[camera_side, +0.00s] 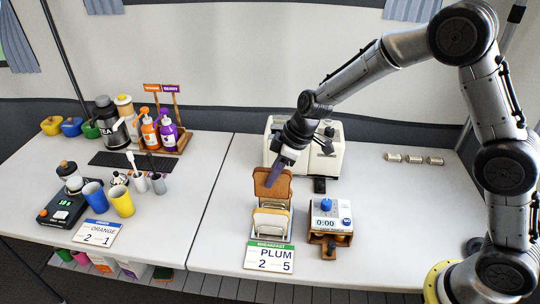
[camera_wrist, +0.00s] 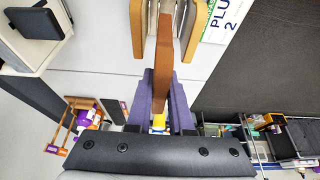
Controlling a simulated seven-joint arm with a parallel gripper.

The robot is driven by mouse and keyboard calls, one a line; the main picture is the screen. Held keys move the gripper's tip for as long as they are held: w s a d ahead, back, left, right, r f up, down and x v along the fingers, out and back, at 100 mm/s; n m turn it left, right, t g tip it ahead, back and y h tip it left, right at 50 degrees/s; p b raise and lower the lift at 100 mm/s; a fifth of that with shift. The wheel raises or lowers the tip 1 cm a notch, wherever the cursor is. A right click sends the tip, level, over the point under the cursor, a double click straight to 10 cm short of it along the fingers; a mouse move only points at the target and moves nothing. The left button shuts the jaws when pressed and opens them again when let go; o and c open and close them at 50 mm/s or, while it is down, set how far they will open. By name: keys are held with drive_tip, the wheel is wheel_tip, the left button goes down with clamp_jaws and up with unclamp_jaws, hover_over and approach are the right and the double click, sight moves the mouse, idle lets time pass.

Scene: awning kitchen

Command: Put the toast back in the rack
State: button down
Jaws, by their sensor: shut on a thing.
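My gripper (camera_side: 271,178) has purple fingers and is shut on a slice of brown toast (camera_side: 268,190). In the wrist view the held toast (camera_wrist: 163,70) is edge-on between the purple fingers (camera_wrist: 160,100). The toast rack (camera_side: 271,208) stands on the right table, with a pale slice (camera_side: 270,223) at its front. In the wrist view two other slices (camera_wrist: 137,28) (camera_wrist: 190,32) flank the upper part of the held toast, with rack wires (camera_wrist: 180,12) between them.
A cream toaster (camera_side: 331,150) stands behind the rack. A timer box (camera_side: 329,215) stands close on its right, and a PLUM card (camera_side: 269,258) lies in front. Several small cylinders (camera_side: 414,158) lie at the back right. The tabletop left of the rack (camera_side: 215,220) is clear.

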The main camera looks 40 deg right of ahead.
drive_tip(key=shift+s+a+f, duration=0.15)
drive_tip(key=shift+s+f, duration=0.15)
drive_tip(key=shift+f, duration=4.35)
drive_tip(key=c, duration=0.5)
unclamp_jaws()
drive_tip(key=shift+r, duration=3.55)
